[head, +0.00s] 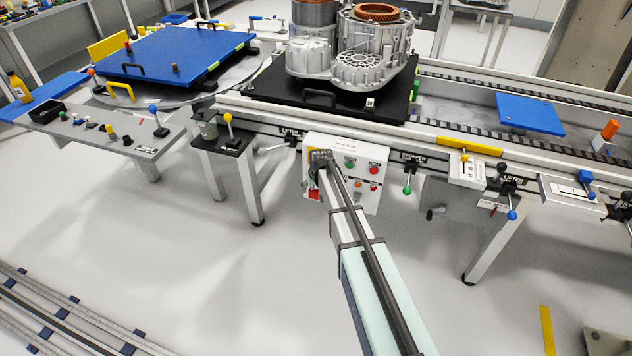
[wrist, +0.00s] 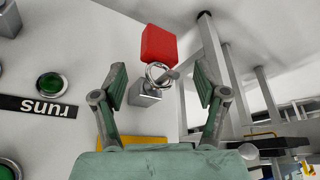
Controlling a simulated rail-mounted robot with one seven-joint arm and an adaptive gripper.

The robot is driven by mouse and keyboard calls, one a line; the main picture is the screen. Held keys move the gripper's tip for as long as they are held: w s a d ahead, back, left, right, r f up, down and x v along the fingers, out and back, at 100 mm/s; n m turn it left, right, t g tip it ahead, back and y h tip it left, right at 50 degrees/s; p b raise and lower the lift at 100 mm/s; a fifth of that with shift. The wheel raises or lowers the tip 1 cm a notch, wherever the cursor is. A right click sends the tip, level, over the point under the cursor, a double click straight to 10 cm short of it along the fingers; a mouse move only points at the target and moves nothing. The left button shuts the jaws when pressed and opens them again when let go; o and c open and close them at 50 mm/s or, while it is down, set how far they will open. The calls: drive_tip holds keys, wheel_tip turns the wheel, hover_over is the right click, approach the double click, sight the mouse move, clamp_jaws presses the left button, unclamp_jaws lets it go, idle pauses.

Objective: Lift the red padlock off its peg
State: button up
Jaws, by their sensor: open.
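The red padlock (wrist: 159,44) hangs by its silver shackle ring (wrist: 158,74) on a grey metal peg (wrist: 146,96) that sticks out of a white control box. The wrist view shows it upside down, with the red body above the shackle. My gripper (wrist: 160,72) is open, with one finger on each side of the shackle and peg. Gaps show between the fingers and the padlock. In the head view my gripper (head: 319,160) is at the box's left side, and the red padlock (head: 314,194) shows partly below it. The peg is hidden there.
The white control box (head: 345,145) carries green and red buttons right of my gripper. Above it runs the conveyor with a black pallet (head: 330,100) bearing the metal housing (head: 365,50). A table leg (head: 251,190) stands to the left. The floor below is clear.

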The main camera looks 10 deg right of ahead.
drive_tip(key=shift+x, duration=0.75)
drive_tip(key=c, duration=1.2)
drive_tip(key=shift+r, duration=0.1)
drive_tip(key=shift+s+r, duration=0.1)
drive_tip(key=shift+s+a+r, duration=0.1)
drive_tip(key=shift+r, duration=0.3)
